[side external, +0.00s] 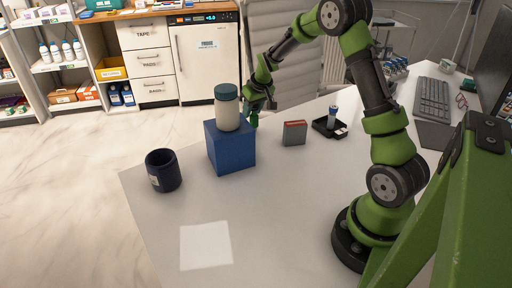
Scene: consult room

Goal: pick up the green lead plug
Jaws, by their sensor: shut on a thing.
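The green lead plug (254,119) is a small dark-green piece just right of the blue box (232,150). My gripper (256,109) points down from above and is shut on the plug. The plug is small here and partly hidden by the fingers and the box edge. I cannot tell whether it touches the table or hangs just above it.
A pale jar with a teal lid (227,108) stands on the blue box, close left of my gripper. A dark cup (162,170), a grey box with a red top (294,133) and a black tray (329,127) stand around. The front table (270,230) is mostly clear.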

